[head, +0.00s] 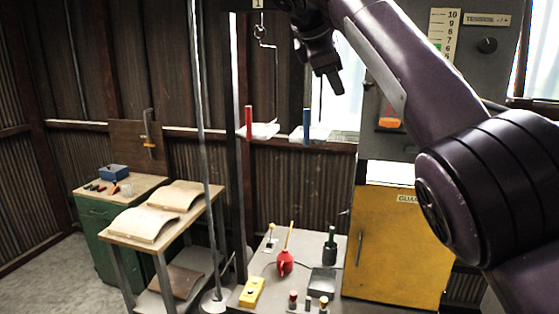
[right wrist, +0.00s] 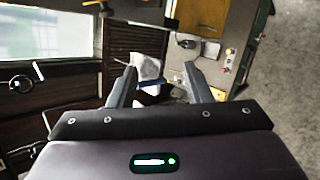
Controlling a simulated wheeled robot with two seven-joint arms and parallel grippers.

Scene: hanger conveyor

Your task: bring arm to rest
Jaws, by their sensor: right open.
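My right arm comes in from the right of the head view and reaches up across the panel. Its gripper (head: 325,85) is near the top middle, pointing down, in front of the bright window. In the right wrist view the two fingers (right wrist: 160,72) are spread apart with nothing held between them. A white item and a blue bar show beyond the fingertips, apart from them. My left gripper is in neither view.
A yellow cabinet (head: 395,245) stands right. A metal hook (head: 262,35) hangs left of the gripper.

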